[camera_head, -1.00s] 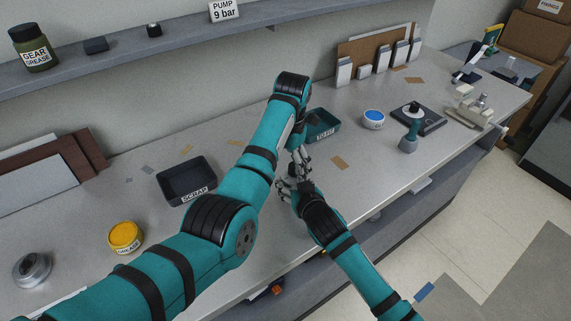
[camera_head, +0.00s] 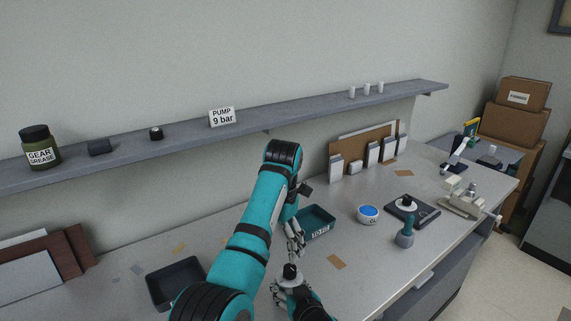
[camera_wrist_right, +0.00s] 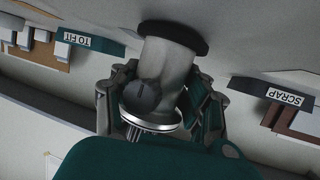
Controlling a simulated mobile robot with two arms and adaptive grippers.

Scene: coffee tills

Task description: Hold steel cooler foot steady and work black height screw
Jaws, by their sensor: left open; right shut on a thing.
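The steel cooler foot (camera_head: 290,283) is between the fingers of my right gripper (camera_head: 283,294), which is shut on it above the bench. Its black height screw (camera_head: 291,270) faces up. In the right wrist view, the steel foot shows as a bright round rim (camera_wrist_right: 150,122) with the black screw (camera_wrist_right: 142,97) on it; fingers of my right gripper (camera_wrist_right: 160,112) stand on both sides. My left gripper (camera_head: 296,246) is open just above the screw. I cannot tell whether its fingertips touch the screw. The lower part of the foot is mostly hidden.
The SCRAP tray (camera_head: 151,291) is at left, partly behind my left arm. The TO FIT tray (camera_head: 333,217) is just beyond my grippers. A white tub with a blue top (camera_head: 368,214) and a green-handled tool (camera_head: 405,232) stand to the right. The shelf (camera_head: 300,114) runs above.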

